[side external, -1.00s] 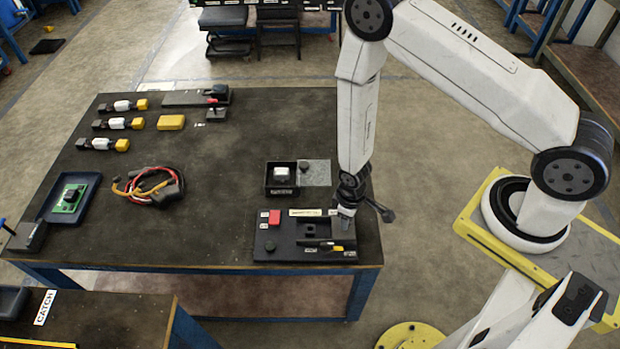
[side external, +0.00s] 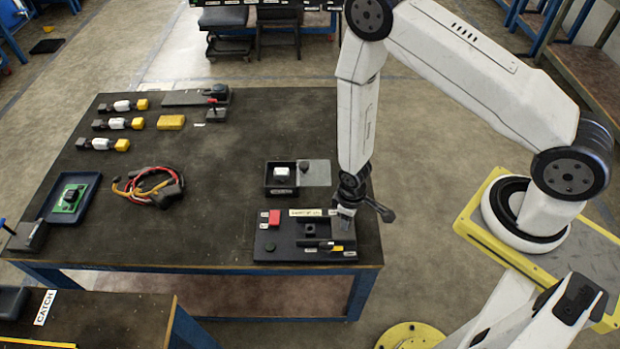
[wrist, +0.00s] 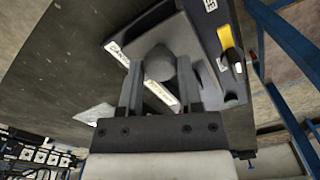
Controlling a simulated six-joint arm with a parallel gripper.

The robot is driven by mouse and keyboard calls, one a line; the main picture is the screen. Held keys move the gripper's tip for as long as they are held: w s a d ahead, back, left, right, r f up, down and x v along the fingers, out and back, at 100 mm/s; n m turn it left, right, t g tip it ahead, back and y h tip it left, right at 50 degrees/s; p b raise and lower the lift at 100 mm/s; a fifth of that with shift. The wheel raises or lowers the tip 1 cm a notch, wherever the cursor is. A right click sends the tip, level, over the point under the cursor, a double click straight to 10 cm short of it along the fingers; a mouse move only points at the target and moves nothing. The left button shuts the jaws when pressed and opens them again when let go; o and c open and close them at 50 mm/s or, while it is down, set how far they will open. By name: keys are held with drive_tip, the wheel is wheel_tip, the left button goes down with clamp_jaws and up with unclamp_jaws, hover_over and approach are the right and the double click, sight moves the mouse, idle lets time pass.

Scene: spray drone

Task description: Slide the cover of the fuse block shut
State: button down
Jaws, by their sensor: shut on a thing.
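The black fuse block panel (side external: 275,250) lies at the table's front right corner. My gripper (side external: 345,214) is low over the panel's right part. In the wrist view my gripper (wrist: 160,88) has its two fingers either side of a grey rounded knob (wrist: 161,63) and is shut on it.
A yellow-tipped part (side external: 337,248) sits at the panel's front right. Behind the panel stand a black box (side external: 281,189) with a white piece inside and a grey plate (side external: 318,173). A wire bundle (side external: 150,187) lies left. The table's middle is clear.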

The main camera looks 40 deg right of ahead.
drive_tip(key=shift+w, duration=0.1)
idle(0.3)
drive_tip(key=w+a, duration=0.6)
drive_tip(key=shift+w+a, duration=0.25)
drive_tip(key=shift+w, duration=0.05)
drive_tip(key=shift+c, duration=1.4)
unclamp_jaws()
drive_tip(key=shift+s, duration=0.1)
drive_tip(key=shift+r, duration=0.1)
wheel_tip(320, 180, up, 8)
drive_tip(key=shift+f, duration=0.15)
